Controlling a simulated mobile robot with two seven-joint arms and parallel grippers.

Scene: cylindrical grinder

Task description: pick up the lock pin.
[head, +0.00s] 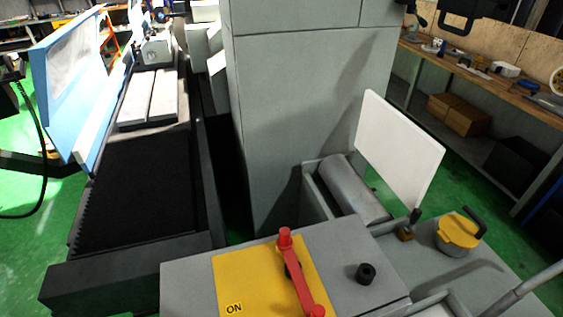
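No part in the head view is clearly marked as the lock pin. A small brass-coloured piece with a dark upright handle (408,231) stands on the grey housing, just left of a yellow round cap (459,232) with a black handle; it may be the lock pin, but I cannot tell. A black knob (366,273) sits on the grey box top. A red lever (298,276) lies across a yellow plate (235,275) marked ON. Neither of my grippers is in view.
A tall grey cabinet (300,110) rises behind the box. A white tilted panel (399,148) and a grey cylinder (352,188) stand beside it. The long dark machine bed (135,185) runs along the left. A workbench (490,75) lines the right; green floor shows between.

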